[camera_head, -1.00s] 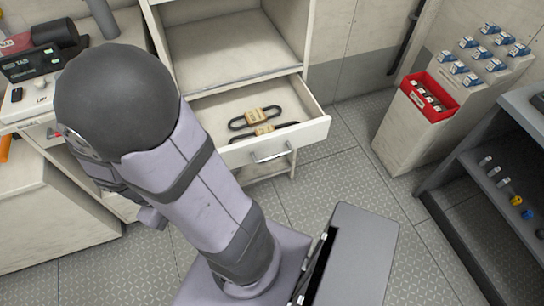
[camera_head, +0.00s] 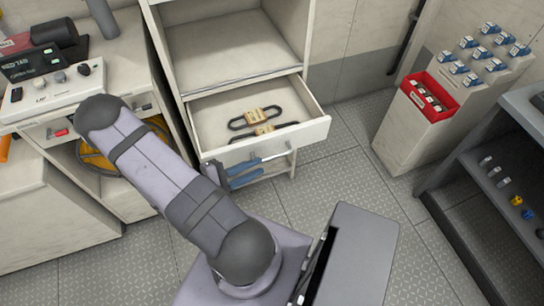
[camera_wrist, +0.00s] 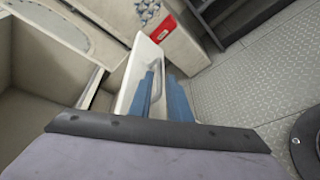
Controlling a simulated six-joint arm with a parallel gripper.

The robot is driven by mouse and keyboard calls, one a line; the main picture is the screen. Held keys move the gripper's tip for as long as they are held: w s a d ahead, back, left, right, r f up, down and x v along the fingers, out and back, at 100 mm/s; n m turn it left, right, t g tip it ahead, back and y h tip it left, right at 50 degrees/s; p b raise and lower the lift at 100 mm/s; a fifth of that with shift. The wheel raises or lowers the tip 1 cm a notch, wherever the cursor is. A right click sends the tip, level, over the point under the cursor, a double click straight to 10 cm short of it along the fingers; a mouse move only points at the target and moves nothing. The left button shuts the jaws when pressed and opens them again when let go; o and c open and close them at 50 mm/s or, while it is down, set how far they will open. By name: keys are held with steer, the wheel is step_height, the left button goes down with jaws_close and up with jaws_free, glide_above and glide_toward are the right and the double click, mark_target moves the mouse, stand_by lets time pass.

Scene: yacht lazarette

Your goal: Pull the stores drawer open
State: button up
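The stores drawer (camera_head: 319,131) is white and stands out from its cabinet, with the inside showing. Its front has a metal bar handle (camera_head: 276,157). The handle also shows in the wrist view (camera_wrist: 157,84), on the white drawer front (camera_wrist: 136,72). My gripper (camera_head: 261,168) has blue fingers and is at the left end of the handle, outside the drawer front. In the wrist view my gripper (camera_wrist: 166,83) has its fingers apart, with the handle close to or between them. I cannot tell whether either finger touches it.
Padlocks (camera_head: 262,115) lie in the drawer. An open shelf compartment (camera_head: 230,50) is above it. A red bin (camera_head: 430,96) is on a pale stand at right, beside a dark shelf unit (camera_head: 470,175). A control panel (camera_head: 50,95) is at left.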

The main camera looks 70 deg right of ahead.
mark_target(269, 159)
steer(key=shift+w+d+f+n+t+h, duration=0.15)
steer(key=shift+d+f+n+t+h, duration=0.15)
steer(key=shift+d+f+t+h, duration=0.35)
steer(key=shift+f, duration=0.1)
steer(key=shift+g+y, duration=0.25)
steer(key=p+x, duration=0.1)
steer(key=x, duration=0.4)
steer(key=shift+p+x, duration=0.45)
steer(key=shift+x, duration=0.65)
steer(key=shift+c, duration=0.3)
jaws_close()
